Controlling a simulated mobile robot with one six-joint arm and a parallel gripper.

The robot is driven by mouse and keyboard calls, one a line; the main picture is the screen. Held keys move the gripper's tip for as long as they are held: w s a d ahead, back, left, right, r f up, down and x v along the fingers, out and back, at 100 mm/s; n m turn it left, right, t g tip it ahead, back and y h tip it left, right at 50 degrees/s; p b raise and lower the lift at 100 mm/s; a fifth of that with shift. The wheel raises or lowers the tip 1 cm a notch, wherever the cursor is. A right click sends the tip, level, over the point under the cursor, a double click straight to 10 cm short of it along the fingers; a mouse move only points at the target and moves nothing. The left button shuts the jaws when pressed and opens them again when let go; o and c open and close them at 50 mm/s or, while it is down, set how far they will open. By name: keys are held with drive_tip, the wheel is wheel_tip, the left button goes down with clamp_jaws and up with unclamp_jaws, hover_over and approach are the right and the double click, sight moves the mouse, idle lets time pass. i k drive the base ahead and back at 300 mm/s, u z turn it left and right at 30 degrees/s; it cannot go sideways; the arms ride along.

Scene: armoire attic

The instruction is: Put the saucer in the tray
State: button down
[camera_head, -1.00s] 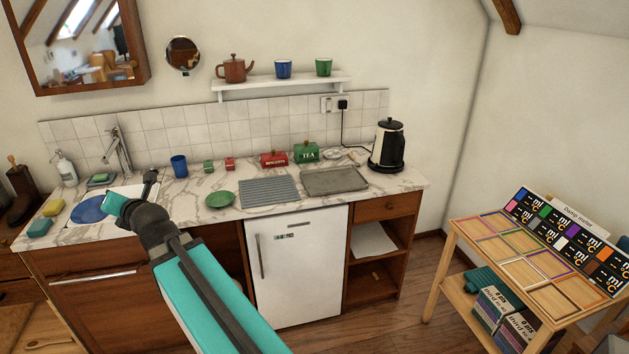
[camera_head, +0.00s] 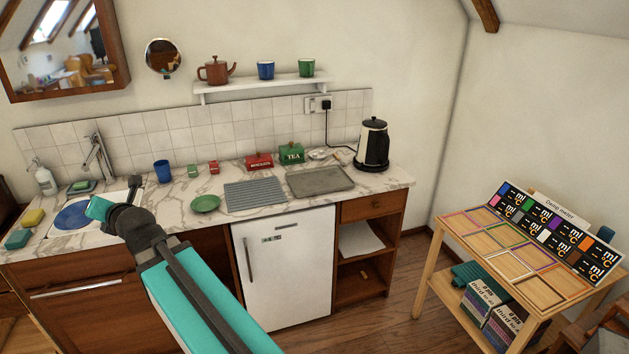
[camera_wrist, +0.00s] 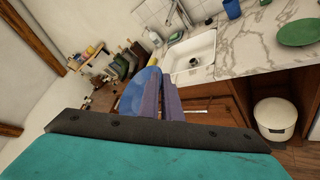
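A blue saucer (camera_wrist: 138,92) is between the fingers of my gripper (camera_wrist: 160,78), which is shut on it. In the head view the blue saucer (camera_head: 72,215) shows in front of the sink, partly behind my wrist. The wrist view shows it tilted, close to the camera and clear of the counter. The tray (camera_head: 320,181) is a shallow grey rectangle on the marble counter, empty, left of the kettle. My gripper is well to the left of the tray. The fingers are hard to make out in the head view.
A green dish (camera_head: 205,203) and a grey ribbed mat (camera_head: 255,194) lie between the sink and the tray. A blue cup (camera_head: 162,171), a red tin (camera_head: 258,162) and a green tea tin (camera_head: 291,154) stand behind. The kettle (camera_head: 372,145) is right of the tray. The tap (camera_head: 98,155) rises behind the sink.

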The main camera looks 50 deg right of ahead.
sight(332, 179)
drive_tip(key=u, duration=0.05)
drive_tip(key=i, duration=0.95)
drive_tip(key=z, duration=0.05)
